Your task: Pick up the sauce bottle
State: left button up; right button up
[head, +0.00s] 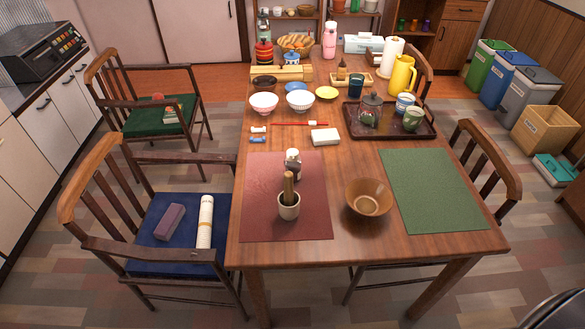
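A small dark brown bottle (341,72), which looks like the sauce bottle, stands upright toward the far part of the wooden table. It is on or at a small light wooden tray (363,84), beside a dark blue cup (356,86). A second small container with a dark body and pale top (293,167) stands on the red mat, behind a cup holding a wooden pestle (289,203). I cannot read labels on either. Neither of my grippers is in view.
Bowls (264,102), a dark tray (391,127) with a teapot and cups, a yellow pitcher (402,76) and a paper roll (390,57) crowd the far half. A brown bowl (369,198) stands near the front. The green mat (433,188) is clear. Chairs (160,220) flank the table.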

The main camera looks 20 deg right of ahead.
aim_at(292, 162)
jog(key=z, duration=1.2)
jog(key=k+j+z, duration=0.45)
jog(key=k+j, duration=0.7)
